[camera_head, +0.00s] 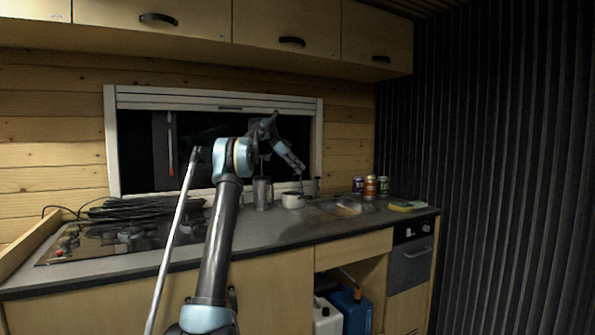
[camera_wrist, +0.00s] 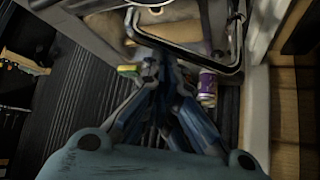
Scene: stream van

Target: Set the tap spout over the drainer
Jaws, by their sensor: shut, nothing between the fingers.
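My gripper (camera_head: 299,169) is shut and empty, held above the counter near the sink in the head view. The tap appears as a small dark upright post (camera_head: 317,186) at the back of the sink, just right of my gripper. Its spout direction is too small and dark to tell. I cannot clearly separate drainer from basin. Contact between gripper and tap cannot be told.
A white pot (camera_head: 292,201) and a metal mug (camera_head: 262,194) stand left of the sink. Several cans (camera_head: 370,187) stand behind it, with sponges (camera_head: 402,206) to the right. A cable coil (camera_head: 140,207) lies by the hob. The window and upper cabinets (camera_head: 290,25) bound the space.

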